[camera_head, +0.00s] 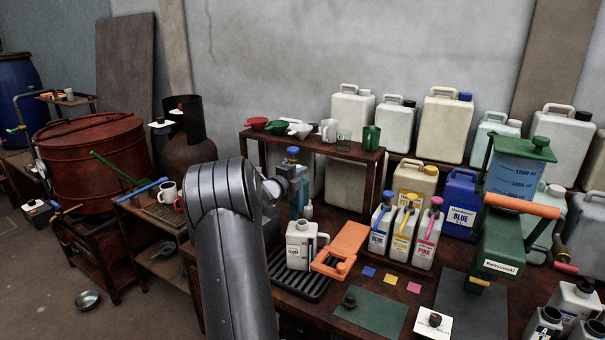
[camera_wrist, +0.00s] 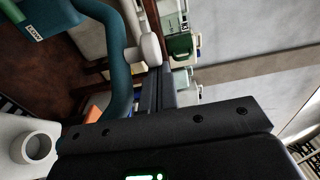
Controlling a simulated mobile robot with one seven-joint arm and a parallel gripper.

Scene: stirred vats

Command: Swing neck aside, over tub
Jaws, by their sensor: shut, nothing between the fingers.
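A teal curved neck (camera_wrist: 120,60) runs down the left of the wrist view, with a pale grey fitting (camera_wrist: 147,49) beside it. In the head view a teal upright part (camera_head: 298,200) shows below a blue knob (camera_head: 293,150), beyond my arm. My gripper (camera_wrist: 160,88) is shut and empty. Its dark fingers lie just right of the neck in the wrist view; I cannot tell whether they touch it. A white jug (camera_head: 303,245) stands on a black slatted grate (camera_head: 308,284); its round mouth shows at lower left in the wrist view. I cannot tell which vessel is the tub.
A large red-brown vat (camera_head: 95,160) stands at the left. An orange clamp-like object (camera_head: 342,250) lies right of the jug. Blue, yellow and pink labelled bottles (camera_head: 405,232) stand farther right. A raised wooden shelf (camera_head: 340,150) with funnels and mugs is behind.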

